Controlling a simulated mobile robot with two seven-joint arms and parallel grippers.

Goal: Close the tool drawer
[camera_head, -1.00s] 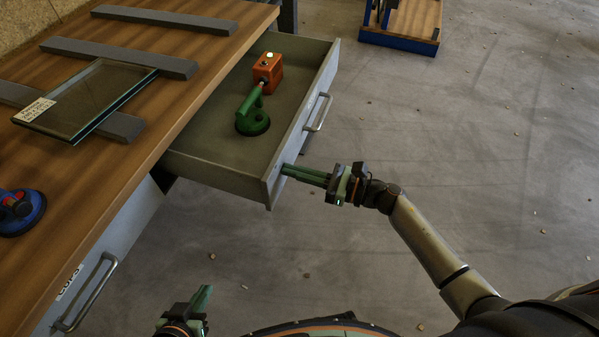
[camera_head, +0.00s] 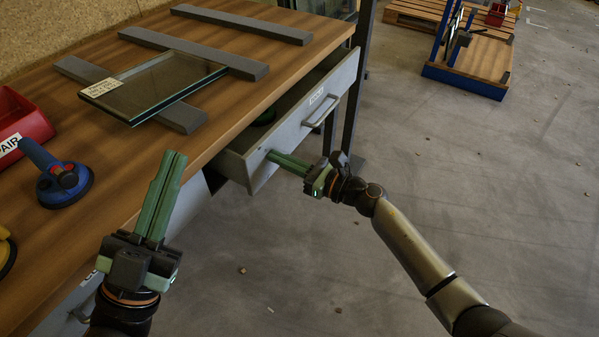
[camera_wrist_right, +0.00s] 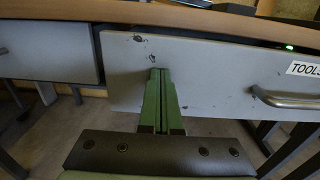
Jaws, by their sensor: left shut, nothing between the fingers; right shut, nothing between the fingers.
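The tool drawer (camera_head: 300,118) is a grey drawer under the wooden bench, partly pulled out in the head view. Its front (camera_wrist_right: 200,70) carries a "TOOLS" label and a metal bar handle (camera_head: 320,112). My right gripper (camera_head: 272,156) is shut and empty, its fingertips at the drawer front near its near end, left of the handle. In the right wrist view its fingertips (camera_wrist_right: 160,75) meet or nearly meet the front panel. A green tool (camera_head: 265,117) inside the drawer is mostly hidden by the bench top. My left gripper (camera_head: 172,158) is shut and empty, above the bench's near edge.
On the bench (camera_head: 225,140) lie dark bars (camera_head: 195,52), a labelled glass pane (camera_head: 160,85), a blue suction cup (camera_head: 62,182) and a red bin (camera_head: 20,125). A dark post (camera_head: 356,75) stands by the drawer's far end.

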